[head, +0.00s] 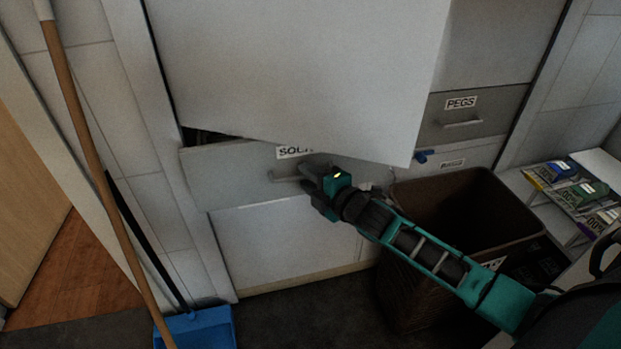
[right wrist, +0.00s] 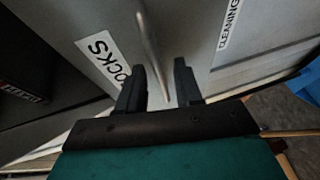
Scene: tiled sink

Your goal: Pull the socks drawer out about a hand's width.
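The socks drawer (head: 232,175) is the grey front with a partly covered label (head: 292,151) reading "SOC". It stands forward of the white panel below, and a dark gap shows above its left end. Its bar handle (head: 285,179) is at mid-front, partly hidden by my right gripper. The handle (right wrist: 150,45) and the "SOCKS" label (right wrist: 108,62) also show in the right wrist view. My right gripper (right wrist: 160,75) is open, its two fingers on either side of the handle's near end, with gaps visible. My left gripper is not in view.
A large white panel (head: 300,65) hangs over the drawer's upper right. A brown bin (head: 410,260) stands right of the drawer, under my right arm. A pegs drawer (head: 475,118) is further right. A broom (head: 90,150) and blue dustpan (head: 205,328) stand left.

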